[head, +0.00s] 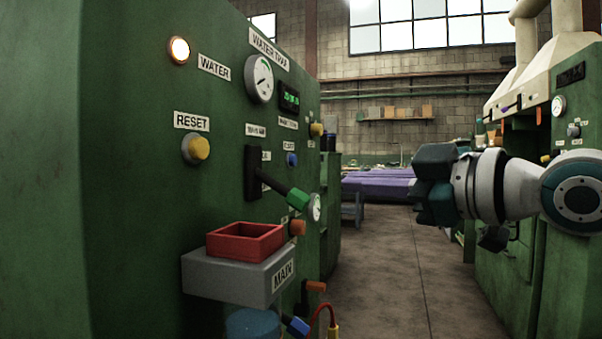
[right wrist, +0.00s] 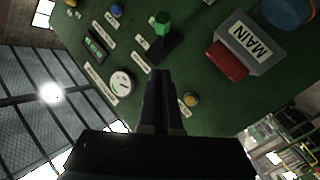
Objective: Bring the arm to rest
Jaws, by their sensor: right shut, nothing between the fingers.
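My right arm (head: 520,188) reaches in from the right of the head view, with white and grey links. Its dark teal right gripper (head: 434,184) is in the air over the aisle, apart from the green panel (head: 130,200) on the left. In the right wrist view the gripper's fingers (right wrist: 162,78) are together with nothing between them, and the panel with its labels shows beyond them. My left gripper is not in view.
The panel carries a lever with a green handle (head: 297,198), a yellow button (head: 199,148) and a gauge (head: 261,79). Another green machine (head: 560,260) stands at right. The aisle floor (head: 400,280) between is clear.

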